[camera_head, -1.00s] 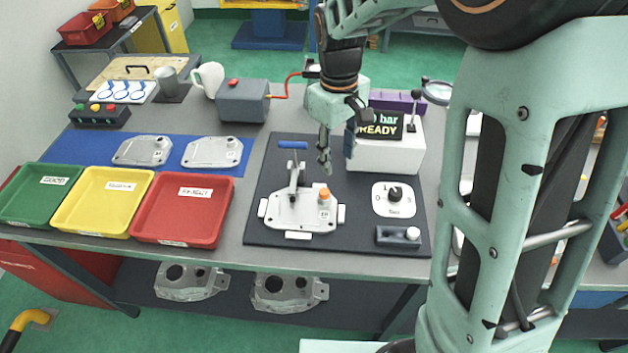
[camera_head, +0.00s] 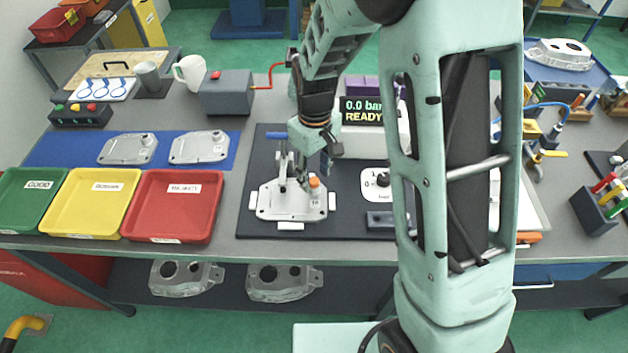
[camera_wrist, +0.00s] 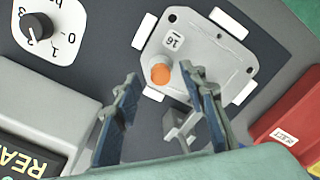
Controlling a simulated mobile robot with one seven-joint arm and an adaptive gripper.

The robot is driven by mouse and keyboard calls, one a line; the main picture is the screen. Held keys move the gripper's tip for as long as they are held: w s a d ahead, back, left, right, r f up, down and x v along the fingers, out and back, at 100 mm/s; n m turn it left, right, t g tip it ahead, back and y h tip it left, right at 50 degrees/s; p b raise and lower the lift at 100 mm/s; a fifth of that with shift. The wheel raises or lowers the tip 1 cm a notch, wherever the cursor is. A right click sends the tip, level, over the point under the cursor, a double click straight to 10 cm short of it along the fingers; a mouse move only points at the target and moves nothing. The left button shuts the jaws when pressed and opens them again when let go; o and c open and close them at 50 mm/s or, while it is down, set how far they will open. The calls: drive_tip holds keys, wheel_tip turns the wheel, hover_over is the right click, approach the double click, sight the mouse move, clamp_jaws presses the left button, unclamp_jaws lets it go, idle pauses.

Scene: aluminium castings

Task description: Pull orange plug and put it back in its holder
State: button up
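The orange plug (camera_head: 314,182) stands on the grey casting (camera_head: 275,207) in the fixture on the dark mat. My gripper (camera_head: 315,170) is open, pointing down over the plug. Its blue fingers (camera_wrist: 160,82) are apart on either side of the plug in the picture; I see no contact. A clamp arm (camera_wrist: 183,124) lies beside the plug, close to one finger. A small dark-grey block (camera_head: 380,220) sits at the mat's front; I cannot tell whether it is the holder.
The pressure display (camera_head: 362,111) on its white box stands behind and right of the fixture. A dial plate (camera_head: 376,184) lies right of it. A red tray (camera_head: 174,205) is at the left. The clamp's blue handle (camera_head: 277,135) is near my gripper. Bare mat lies around the casting.

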drive_tip(key=shift+f, duration=0.65)
drive_tip(key=shift+c, duration=0.7)
drive_tip(key=c, duration=0.7)
drive_tip(key=shift+r, duration=0.15)
